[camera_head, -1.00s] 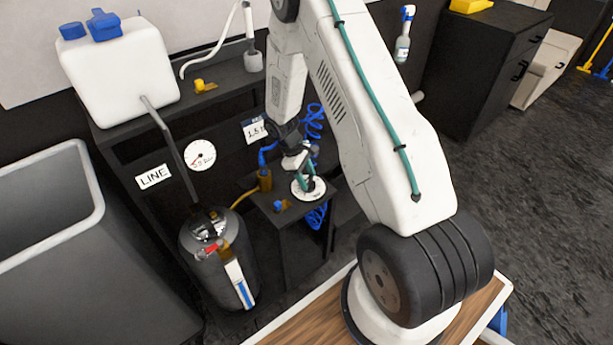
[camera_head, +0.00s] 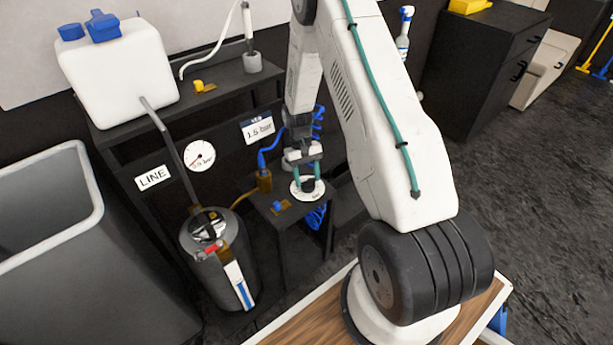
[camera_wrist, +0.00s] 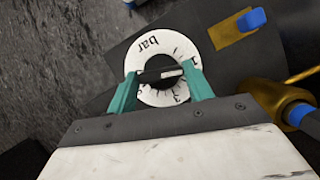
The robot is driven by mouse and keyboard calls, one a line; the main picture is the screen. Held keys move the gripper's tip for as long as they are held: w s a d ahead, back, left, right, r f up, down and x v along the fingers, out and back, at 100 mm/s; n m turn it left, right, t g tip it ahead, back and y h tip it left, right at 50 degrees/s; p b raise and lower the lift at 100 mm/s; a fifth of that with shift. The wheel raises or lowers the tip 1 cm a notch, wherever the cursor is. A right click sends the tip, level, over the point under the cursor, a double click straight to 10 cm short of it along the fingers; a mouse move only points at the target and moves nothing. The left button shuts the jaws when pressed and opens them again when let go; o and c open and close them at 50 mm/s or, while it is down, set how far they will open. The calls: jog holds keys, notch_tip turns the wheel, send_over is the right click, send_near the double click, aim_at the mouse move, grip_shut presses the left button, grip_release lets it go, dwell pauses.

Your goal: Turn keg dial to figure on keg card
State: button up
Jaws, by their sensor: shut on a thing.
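The keg dial (camera_head: 300,196) is a white ring marked "bar" with a dark knob, on top of a low black stand. In the wrist view the dial (camera_wrist: 143,47) shows its figures, partly hidden by my fingers. My gripper (camera_head: 308,183) points down at it; in the wrist view its teal fingers (camera_wrist: 160,78) are shut on the dark knob (camera_wrist: 152,63), which has a pale mark towards its right end. The keg card (camera_head: 257,129) on the back panel reads "1.5 bar". The exact figure at the pale mark is too small to tell.
A brass fitting (camera_head: 264,180) with a blue hose and a blue-handled valve (camera_head: 280,206) sit close beside the dial. A dark keg (camera_head: 220,262) stands left, below a round gauge (camera_head: 199,156) and a LINE card (camera_head: 153,178).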

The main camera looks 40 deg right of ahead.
jog(key=shift+m+y, duration=0.4)
jog(key=shift+m, duration=0.7)
jog(key=o, duration=1)
jog(key=shift+r, duration=0.15)
notch_tip(320, 180, up, 4)
jog(key=shift+s+f+t, duration=0.1)
jog(key=shift+f+t, duration=0.05)
jog(key=shift+t, duration=0.15)
jog(key=s+a, duration=0.1)
jog(key=s, duration=0.4)
jog(key=s+a, duration=0.2)
jog(key=s, duration=0.3)
jog(key=s+a+r, duration=0.1)
jog(key=s, duration=0.4)
jog(key=shift+s+a, duration=0.1)
jog(key=shift+a, duration=0.1)
